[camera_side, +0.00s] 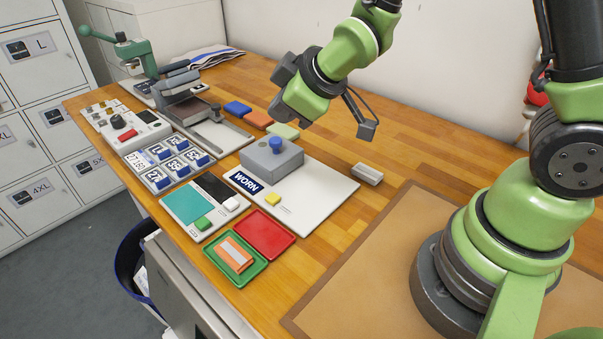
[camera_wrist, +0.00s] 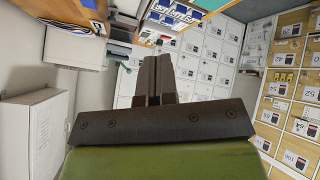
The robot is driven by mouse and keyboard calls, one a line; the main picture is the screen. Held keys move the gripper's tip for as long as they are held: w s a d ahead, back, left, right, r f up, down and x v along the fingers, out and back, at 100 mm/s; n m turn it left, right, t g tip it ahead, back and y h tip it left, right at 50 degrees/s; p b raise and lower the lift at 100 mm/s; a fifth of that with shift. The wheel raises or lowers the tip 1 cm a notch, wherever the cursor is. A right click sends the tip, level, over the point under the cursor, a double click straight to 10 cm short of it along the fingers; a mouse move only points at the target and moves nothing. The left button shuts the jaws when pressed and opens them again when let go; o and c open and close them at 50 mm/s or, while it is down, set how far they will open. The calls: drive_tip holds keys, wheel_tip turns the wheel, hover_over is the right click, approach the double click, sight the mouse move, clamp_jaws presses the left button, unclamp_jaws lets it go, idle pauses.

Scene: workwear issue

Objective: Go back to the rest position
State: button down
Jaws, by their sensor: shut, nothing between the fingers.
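My gripper (camera_side: 284,70) is raised above the back part of the wooden bench (camera_side: 330,140), clear of everything on it. It points toward the lockers on the left. In the wrist view the two dark fingers of my gripper (camera_wrist: 154,66) lie together, shut and empty, with lockers behind them. In the side view the fingertips are small and hard to make out. Below stands a grey box with a blue knob (camera_side: 277,146) on a pale board marked WORN (camera_side: 318,190).
A green lever press (camera_side: 130,50), a grey stamping machine (camera_side: 180,95), number tiles (camera_side: 172,162), a red tray (camera_side: 265,233) and a green tray (camera_side: 258,268) occupy the bench's left side. A small grey block (camera_side: 367,174) lies right of the board. The brown mat (camera_side: 370,265) is bare.

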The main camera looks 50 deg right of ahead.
drive_tip(key=s+d+r+m, duration=0.1)
drive_tip(key=s+r+m, duration=0.4)
drive_tip(key=s, duration=0.4)
drive_tip(key=s+d+r+m+g+y, duration=0.1)
drive_tip(key=s+r+m, duration=0.4)
drive_tip(key=s+r, duration=0.3)
drive_tip(key=shift+s+m, duration=0.3)
drive_tip(key=shift+s, duration=0.9)
